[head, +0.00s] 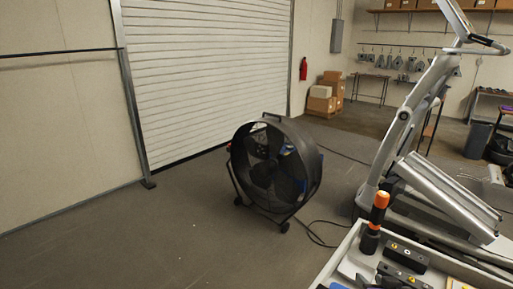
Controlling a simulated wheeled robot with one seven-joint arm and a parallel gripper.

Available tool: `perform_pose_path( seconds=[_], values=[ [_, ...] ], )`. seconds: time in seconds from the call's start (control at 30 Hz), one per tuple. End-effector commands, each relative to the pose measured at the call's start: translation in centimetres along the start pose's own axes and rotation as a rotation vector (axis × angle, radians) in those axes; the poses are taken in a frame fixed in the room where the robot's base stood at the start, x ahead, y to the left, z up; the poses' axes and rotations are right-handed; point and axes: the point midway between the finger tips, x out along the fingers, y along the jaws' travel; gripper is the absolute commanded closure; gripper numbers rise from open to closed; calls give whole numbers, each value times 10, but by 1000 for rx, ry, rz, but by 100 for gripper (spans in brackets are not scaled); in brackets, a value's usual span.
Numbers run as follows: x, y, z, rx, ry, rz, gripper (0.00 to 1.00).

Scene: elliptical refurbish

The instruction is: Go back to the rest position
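No part of my gripper can be made out in the head view, so its state and anything in it are hidden from me. A light grey tray or cart top (342,252) cuts into the bottom right corner. On it an orange-and-black tool handle (379,212) stands upright. Dark blocks (407,257) with small markings lie beside it, and several other dark items are cut off by the lower edge.
A large black drum fan (275,172) stands mid-floor, its cable running right. A grey elliptical machine (440,190) stands at right, behind the tray. Cardboard boxes (327,95) are stacked near the roller door (205,65). The floor at left (110,240) is clear.

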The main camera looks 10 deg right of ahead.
Motion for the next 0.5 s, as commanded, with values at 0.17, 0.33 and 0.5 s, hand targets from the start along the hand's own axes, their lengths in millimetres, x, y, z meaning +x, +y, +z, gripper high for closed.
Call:
perform_pose_path(
  seconds=[0.17, 0.33, 0.5],
  values=[
    [-40, -37, 18, 78, 208, -15, 61],
    [-92, -56, 41, 118, 351, -14, 61],
    [-151, -66, 68, 123, 448, -13, 61]
  ],
)
